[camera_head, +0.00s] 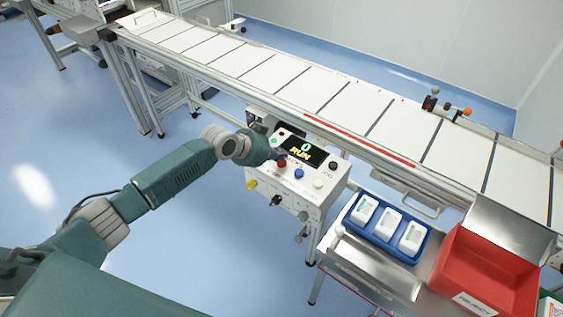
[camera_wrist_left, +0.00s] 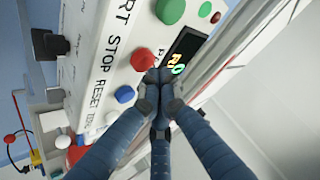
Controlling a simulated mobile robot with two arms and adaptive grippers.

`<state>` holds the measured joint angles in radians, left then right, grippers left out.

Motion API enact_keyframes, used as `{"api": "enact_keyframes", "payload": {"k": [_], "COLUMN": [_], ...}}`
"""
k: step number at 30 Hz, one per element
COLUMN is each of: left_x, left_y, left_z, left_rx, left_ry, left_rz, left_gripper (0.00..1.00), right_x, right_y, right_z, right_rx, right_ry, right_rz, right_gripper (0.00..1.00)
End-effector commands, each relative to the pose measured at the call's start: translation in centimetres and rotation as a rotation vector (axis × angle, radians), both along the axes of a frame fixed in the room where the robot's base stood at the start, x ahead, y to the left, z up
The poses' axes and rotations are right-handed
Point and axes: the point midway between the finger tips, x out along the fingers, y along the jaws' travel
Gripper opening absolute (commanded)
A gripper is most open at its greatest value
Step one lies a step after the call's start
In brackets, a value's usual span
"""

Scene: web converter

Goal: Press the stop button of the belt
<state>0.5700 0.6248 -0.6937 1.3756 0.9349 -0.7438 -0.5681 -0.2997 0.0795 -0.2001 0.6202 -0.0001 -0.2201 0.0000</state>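The control box (camera_head: 290,180) carries a row of buttons and a dark display (camera_head: 303,150) that reads "0 RUN". The red stop button (camera_head: 282,163) sits just below my left gripper (camera_head: 279,154) in the head view. In the left wrist view the red button (camera_wrist_left: 142,59) stands beside the printed word STOP. My right gripper is not in view.
A green button (camera_wrist_left: 170,11) and a blue button (camera_wrist_left: 125,94) flank the red one. The white conveyor belt (camera_head: 270,75) runs behind the box. A blue tray (camera_head: 384,246) with white packs and a red bin (camera_head: 480,275) stand at right. Open floor lies left.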

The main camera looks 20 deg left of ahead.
Motion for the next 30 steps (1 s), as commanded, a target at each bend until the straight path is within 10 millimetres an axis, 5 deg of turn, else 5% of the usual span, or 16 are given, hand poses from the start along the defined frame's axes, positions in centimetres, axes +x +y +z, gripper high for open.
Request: {"api": "enact_keyframes", "payload": {"k": [30], "left_x": [-0.02], "left_y": [-0.01], "left_z": [-1.02], "left_rx": [-0.001], "left_ry": [0.001], "left_rz": [0.0], "left_gripper": [0.0], "right_x": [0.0], "right_y": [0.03], "right_z": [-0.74], "right_rx": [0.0], "right_ry": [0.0], "right_rz": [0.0], "right_gripper": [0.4]}}
